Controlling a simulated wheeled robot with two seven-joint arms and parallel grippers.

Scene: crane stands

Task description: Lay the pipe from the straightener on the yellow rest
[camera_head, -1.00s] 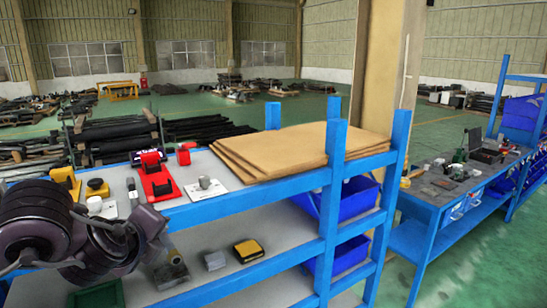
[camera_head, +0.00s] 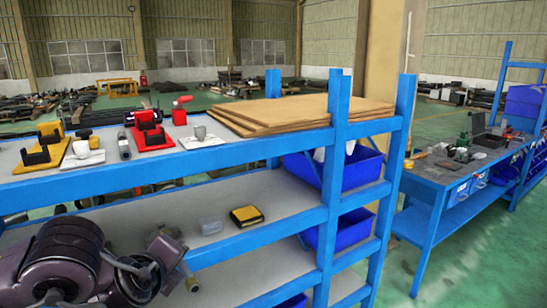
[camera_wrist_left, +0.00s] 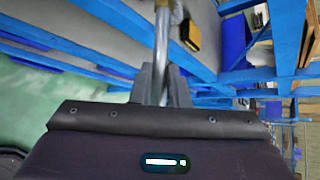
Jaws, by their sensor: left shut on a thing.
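My left gripper (camera_wrist_left: 162,85) is shut on a shiny metal pipe (camera_wrist_left: 163,45), which extends away from the fingers in the left wrist view. In the head view my left arm is at the lower left, in front of the lower shelf, and the pipe is hard to make out. A yellow rest (camera_head: 60,157) with black V-shaped cradles stands at the left of the top shelf, above the gripper. A dark, worn block near the gripper may be the straightener; it is partly hidden. My right gripper is not in view.
A red rest (camera_head: 152,138), a grey cylinder (camera_head: 124,146), cups and cardboard sheets (camera_head: 300,112) occupy the top shelf. The blue shelf edge (camera_head: 240,145) lies above my arm.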

